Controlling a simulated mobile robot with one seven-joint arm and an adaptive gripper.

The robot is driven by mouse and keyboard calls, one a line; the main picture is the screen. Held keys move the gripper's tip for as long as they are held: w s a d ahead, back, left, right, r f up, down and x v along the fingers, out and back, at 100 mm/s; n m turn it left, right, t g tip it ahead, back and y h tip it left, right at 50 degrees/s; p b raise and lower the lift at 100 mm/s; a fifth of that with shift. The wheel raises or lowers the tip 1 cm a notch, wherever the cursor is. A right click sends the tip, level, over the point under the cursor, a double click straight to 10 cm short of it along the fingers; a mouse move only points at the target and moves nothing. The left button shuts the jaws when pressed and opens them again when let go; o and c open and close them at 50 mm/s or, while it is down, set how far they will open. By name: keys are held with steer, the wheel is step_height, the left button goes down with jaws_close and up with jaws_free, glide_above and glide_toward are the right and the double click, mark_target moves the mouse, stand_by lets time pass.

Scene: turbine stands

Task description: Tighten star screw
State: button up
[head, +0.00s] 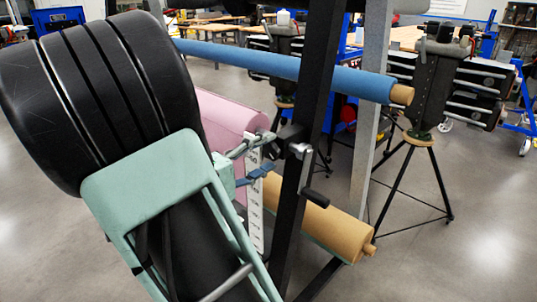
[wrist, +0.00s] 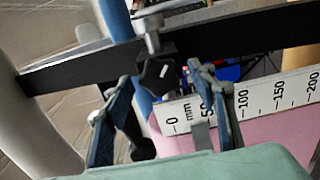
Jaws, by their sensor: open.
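The star screw (wrist: 158,74) is a black lobed knob on a metal shaft, set at a black bar in the wrist view. In the head view, a dark knob-like shape (head: 292,137) on the black upright post is probably it, partly hidden. My gripper (head: 267,152) is open in front of the post. In the wrist view its two blue-grey fingers (wrist: 160,90) stand apart, with the knob between and a little beyond their tips. I see no contact between the fingers and the knob.
A white millimetre ruler (wrist: 240,108) runs close to my right finger. A crank with a black handle (head: 314,196) hangs beside the post (head: 305,130). Blue (head: 290,75), pink (head: 228,118) and tan (head: 318,225) rolls surround it. Turbine stands (head: 430,110) stand behind.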

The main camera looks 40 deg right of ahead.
steer(key=shift+d, duration=0.3)
steer(key=shift+c, duration=0.6)
steer(key=shift+b, duration=0.35)
steer(key=c, duration=1.2)
steer(key=o, duration=1.3)
steer(key=shift+o, duration=1)
steer(key=shift+a, duration=0.1)
steer(key=shift+s+a, duration=0.15)
steer(key=shift+a, duration=2.3)
